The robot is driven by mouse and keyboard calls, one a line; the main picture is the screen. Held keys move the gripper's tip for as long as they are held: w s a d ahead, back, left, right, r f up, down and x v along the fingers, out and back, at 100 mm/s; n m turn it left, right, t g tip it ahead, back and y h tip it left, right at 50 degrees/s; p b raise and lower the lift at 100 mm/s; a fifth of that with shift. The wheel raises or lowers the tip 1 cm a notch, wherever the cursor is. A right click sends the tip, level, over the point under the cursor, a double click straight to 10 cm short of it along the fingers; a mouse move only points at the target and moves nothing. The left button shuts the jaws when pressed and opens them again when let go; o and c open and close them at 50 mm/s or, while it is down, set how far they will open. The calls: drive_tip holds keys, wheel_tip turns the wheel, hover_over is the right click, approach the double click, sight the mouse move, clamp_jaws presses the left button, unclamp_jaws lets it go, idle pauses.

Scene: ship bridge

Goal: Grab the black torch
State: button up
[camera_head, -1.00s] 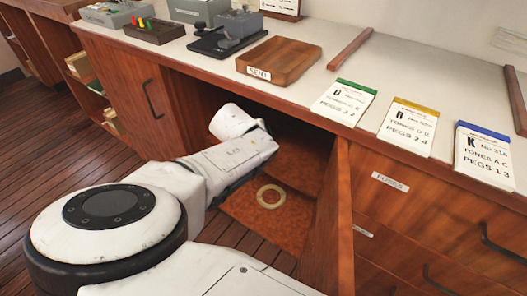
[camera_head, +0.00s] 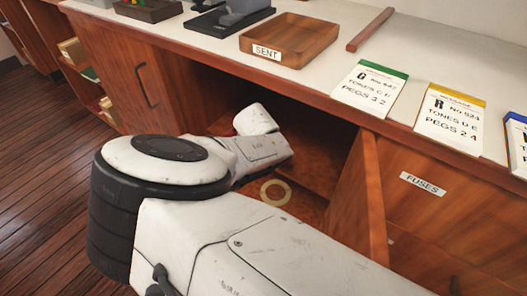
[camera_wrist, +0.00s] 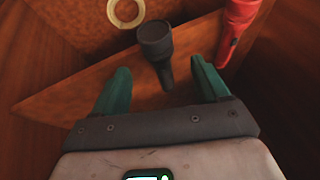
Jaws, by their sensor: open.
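The black torch (camera_wrist: 156,44) shows in the wrist view, on a wooden shelf inside the cabinet, with its wide head away from me. Its narrower body runs back between the two green fingers of my gripper (camera_wrist: 163,88). The fingers are open, one on each side of the torch, with a gap on both sides. A red torch (camera_wrist: 236,28) lies just right of the right finger. In the head view my arm hides the gripper and the black torch.
A tape-like ring (camera_head: 275,192) lies on the cabinet floor and also shows in the wrist view (camera_wrist: 126,12). An open wooden door (camera_head: 362,200) stands right of my arm. The countertop (camera_head: 330,62) above holds a wooden "SENT" tray (camera_head: 290,38) and message cards (camera_head: 370,88).

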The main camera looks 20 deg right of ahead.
drive_tip(key=b+x, duration=0.2)
drive_tip(key=x, duration=0.3)
drive_tip(key=shift+s+a+f, duration=0.1)
drive_tip(key=shift+a+f, duration=0.05)
drive_tip(key=shift+f, duration=0.05)
drive_tip(key=shift+c, duration=0.5)
drive_tip(key=c, duration=1.2)
